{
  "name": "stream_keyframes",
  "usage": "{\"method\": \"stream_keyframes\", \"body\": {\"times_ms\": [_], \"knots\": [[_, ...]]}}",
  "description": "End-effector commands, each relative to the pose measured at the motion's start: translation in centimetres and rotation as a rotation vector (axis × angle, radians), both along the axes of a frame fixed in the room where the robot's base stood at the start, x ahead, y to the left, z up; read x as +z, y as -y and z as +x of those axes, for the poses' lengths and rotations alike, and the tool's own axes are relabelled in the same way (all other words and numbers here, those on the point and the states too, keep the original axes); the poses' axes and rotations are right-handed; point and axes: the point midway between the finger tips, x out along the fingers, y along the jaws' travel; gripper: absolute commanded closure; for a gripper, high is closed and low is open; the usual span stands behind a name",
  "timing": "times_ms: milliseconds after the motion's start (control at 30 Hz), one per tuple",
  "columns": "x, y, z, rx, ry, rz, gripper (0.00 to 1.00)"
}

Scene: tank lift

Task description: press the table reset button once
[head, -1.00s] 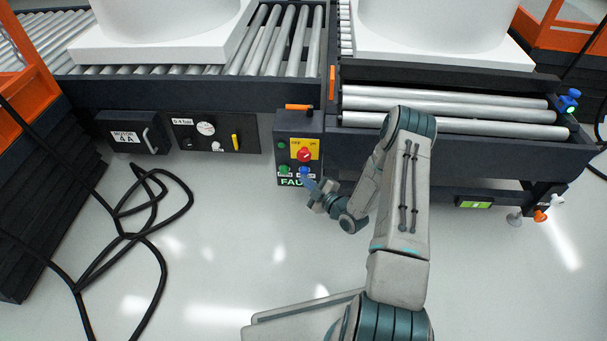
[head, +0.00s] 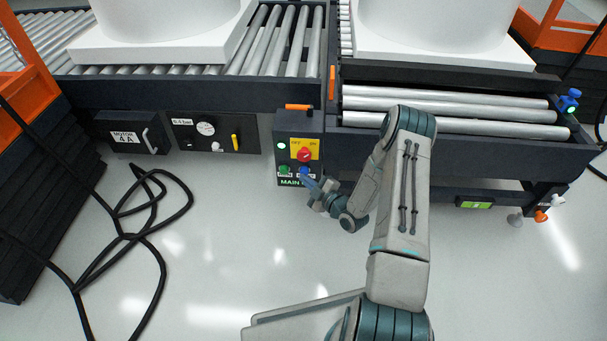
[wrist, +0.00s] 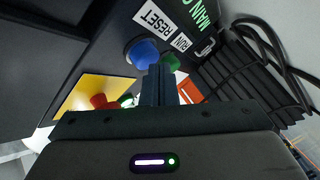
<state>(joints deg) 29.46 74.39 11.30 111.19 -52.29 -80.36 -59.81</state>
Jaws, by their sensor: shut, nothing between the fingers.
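The control box (head: 285,128) hangs on the front of the conveyor frame. Its blue button (head: 304,170) sits low on the panel beside a green button (head: 284,170). In the wrist view the blue button (wrist: 140,50) is next to a RESET label (wrist: 154,19), and the green one (wrist: 171,62) is next to a RUN label. My gripper (head: 309,182) is shut and empty, just in front of the blue button. In the wrist view its fingertips (wrist: 158,70) overlap the blue button's lower edge; I cannot tell whether they touch it. The panel text starts with MAIN.
A red knob (head: 305,155) on a yellow plate is just above the buttons. A lit white lamp (head: 281,146) is left of it. A gauge panel (head: 232,140) is further left. Black cable (head: 130,235) lies on the floor at left. White tanks stand on the rollers above.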

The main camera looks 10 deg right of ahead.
Motion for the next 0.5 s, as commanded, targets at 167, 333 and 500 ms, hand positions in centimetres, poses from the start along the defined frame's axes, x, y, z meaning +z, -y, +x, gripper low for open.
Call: {"method": "stream_keyframes", "body": {"times_ms": [167, 333, 500], "knots": [[0.0, -0.3, -1.0, 0.000, -0.001, 0.002, 1.00], [0.0, -0.4, -1.4, 0.000, 0.000, 0.000, 1.00], [0.0, -0.4, -1.4, 0.000, 0.000, 0.000, 1.00]]}}
